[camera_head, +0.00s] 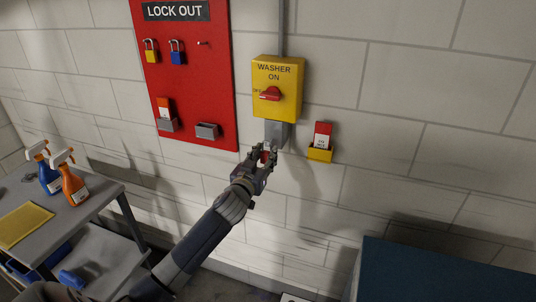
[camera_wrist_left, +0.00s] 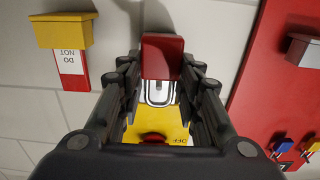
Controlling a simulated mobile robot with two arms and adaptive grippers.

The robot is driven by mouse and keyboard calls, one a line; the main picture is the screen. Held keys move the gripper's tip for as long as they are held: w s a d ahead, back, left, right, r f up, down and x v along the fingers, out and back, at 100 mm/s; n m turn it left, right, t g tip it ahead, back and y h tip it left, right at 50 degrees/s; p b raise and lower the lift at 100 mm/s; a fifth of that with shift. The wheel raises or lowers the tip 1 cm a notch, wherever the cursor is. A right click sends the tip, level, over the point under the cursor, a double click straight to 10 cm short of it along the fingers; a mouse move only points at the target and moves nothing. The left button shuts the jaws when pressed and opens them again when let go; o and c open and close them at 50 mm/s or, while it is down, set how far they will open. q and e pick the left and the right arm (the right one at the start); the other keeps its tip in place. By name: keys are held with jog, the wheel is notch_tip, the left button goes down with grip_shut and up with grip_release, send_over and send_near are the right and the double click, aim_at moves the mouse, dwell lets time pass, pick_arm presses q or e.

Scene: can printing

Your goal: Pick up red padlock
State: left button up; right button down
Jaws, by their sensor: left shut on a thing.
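The red padlock (camera_wrist_left: 162,57) is between the fingers of my left gripper (camera_wrist_left: 162,85), with its metal shackle pointing toward the washer switch box (camera_wrist_left: 155,128) in the wrist view. In the head view my left gripper (camera_head: 264,156) is shut on the padlock (camera_head: 265,156), just below the grey part (camera_head: 277,133) under the yellow "WASHER ON" box (camera_head: 277,88). The gripper hides most of the padlock there. I cannot tell whether the shackle touches or passes through anything. My right gripper is not in view.
The red lock-out board (camera_head: 190,85) carries a yellow padlock (camera_head: 150,52), a blue padlock (camera_head: 177,53) and an empty hook (camera_head: 203,43). A yellow holder (camera_head: 319,154) with a red-and-white tag is right of the box. Spray bottles stand on a cart (camera_head: 85,222) at left.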

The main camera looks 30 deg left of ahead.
pick_arm(q)
jog(key=b+v, duration=0.3)
jog(key=v, duration=1.1)
jog(key=shift+s, duration=0.25)
